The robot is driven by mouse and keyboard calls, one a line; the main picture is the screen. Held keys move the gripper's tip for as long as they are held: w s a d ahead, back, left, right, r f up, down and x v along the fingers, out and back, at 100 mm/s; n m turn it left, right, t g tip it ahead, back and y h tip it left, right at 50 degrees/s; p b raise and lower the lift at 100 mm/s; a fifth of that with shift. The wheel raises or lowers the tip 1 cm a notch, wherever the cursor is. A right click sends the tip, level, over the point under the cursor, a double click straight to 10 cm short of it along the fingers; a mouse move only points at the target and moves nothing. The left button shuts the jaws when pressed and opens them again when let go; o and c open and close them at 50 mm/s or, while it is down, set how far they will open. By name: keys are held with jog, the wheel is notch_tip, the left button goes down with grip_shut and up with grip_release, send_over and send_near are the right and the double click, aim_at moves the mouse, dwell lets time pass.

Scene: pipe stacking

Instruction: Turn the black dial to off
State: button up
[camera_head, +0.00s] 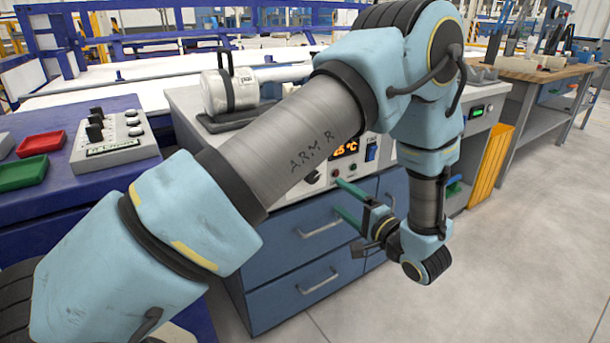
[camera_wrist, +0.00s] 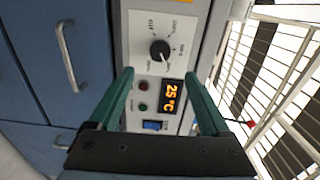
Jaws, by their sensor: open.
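The black dial (camera_wrist: 160,49) sits on the white front panel (camera_wrist: 139,20) of a bench unit, with printed labels around it. A small white mark shows on the dial, but I cannot read which label it points to. In the head view the dial (camera_head: 314,176) is partly hidden by my arm. My gripper (camera_head: 338,196) has two green fingers, apart and empty, in front of the panel. In the wrist view my gripper (camera_wrist: 160,78) is open, with the dial beyond the fingertips and roughly centred between them. I see no contact with the dial.
An orange display (camera_wrist: 171,96) reads 25 °C, beside red and green buttons and a blue switch (camera_wrist: 152,125). Blue drawers (camera_head: 310,243) with metal handles lie below the panel. A control box (camera_head: 110,140) stands on the left bench. The floor at right is clear.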

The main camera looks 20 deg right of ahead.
jog(key=w+a, duration=0.2)
jog(key=w, duration=0.9)
jog(key=shift+w+a, duration=0.1)
jog(key=shift+f, duration=0.1)
grip_shut()
dwell(0.4)
